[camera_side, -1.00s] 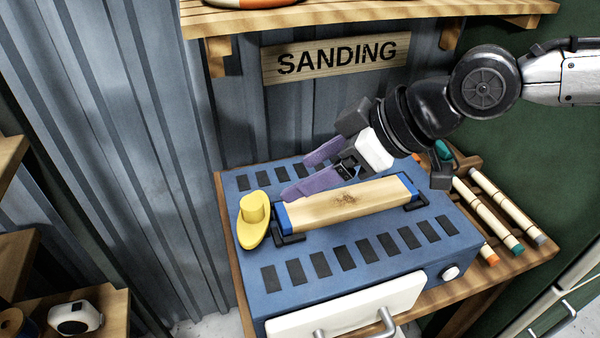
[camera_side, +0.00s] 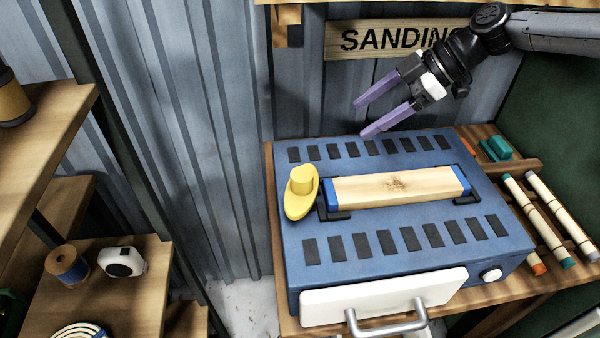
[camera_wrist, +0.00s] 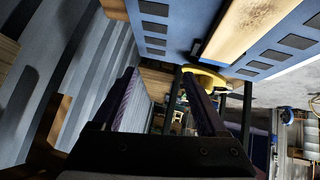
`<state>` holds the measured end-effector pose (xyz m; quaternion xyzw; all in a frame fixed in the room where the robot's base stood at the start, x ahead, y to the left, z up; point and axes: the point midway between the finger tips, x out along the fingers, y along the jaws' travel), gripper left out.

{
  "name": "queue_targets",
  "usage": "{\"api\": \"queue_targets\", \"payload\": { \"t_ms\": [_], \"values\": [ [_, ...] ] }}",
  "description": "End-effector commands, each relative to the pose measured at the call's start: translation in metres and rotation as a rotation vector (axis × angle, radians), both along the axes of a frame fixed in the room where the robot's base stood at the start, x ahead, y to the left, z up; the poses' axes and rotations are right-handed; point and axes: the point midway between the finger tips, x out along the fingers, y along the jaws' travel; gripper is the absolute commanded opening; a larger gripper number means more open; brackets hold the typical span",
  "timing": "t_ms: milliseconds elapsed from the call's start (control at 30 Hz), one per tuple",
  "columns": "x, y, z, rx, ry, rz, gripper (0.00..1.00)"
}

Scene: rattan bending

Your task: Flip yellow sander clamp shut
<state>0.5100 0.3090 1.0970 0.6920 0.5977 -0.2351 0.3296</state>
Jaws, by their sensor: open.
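The blue sander box (camera_side: 350,236) stands on a wooden bench. The yellow clamp (camera_side: 301,192) sits at the left end of its top, beside the blue-ended wooden block (camera_side: 397,186); its lever stands up from an oval base. In the wrist view the yellow clamp (camera_wrist: 205,75) shows in part, just beyond my right finger. My gripper (camera_side: 366,119) is open and empty, with purple fingers pointing down-left. It is raised above the back edge of the sander, up and to the right of the clamp, touching nothing. The open fingers also show in the wrist view (camera_wrist: 160,95).
A white drawer front with a metal handle (camera_side: 400,316) is at the sander's front. Rods (camera_side: 540,220) and green blocks (camera_side: 497,149) lie at the right. A corrugated wall is behind. A shelf at left holds a spool (camera_side: 67,266) and a white tape measure (camera_side: 122,262).

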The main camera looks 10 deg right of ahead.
Motion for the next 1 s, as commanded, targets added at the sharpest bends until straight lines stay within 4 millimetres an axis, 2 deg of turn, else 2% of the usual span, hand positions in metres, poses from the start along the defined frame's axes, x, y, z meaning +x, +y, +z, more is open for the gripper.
{"api": "queue_targets", "payload": {
  "t_ms": [100, 167, 300, 367, 700, 1000],
  "values": [
    [0.025, -0.015, -0.003, 0.057, -0.068, 0.106, 0.75],
    [0.03, -0.013, -0.004, 0.088, -0.081, 0.187, 0.75],
    [0.016, 0.008, -0.008, 0.108, -0.004, 0.365, 0.75],
    [0.012, 0.011, -0.008, 0.106, 0.025, 0.423, 0.75],
    [0.0, 0.009, -0.011, 0.02, 0.151, 0.601, 0.75],
    [-0.008, 0.01, -0.013, -0.011, 0.184, 0.636, 0.75]
  ]
}}
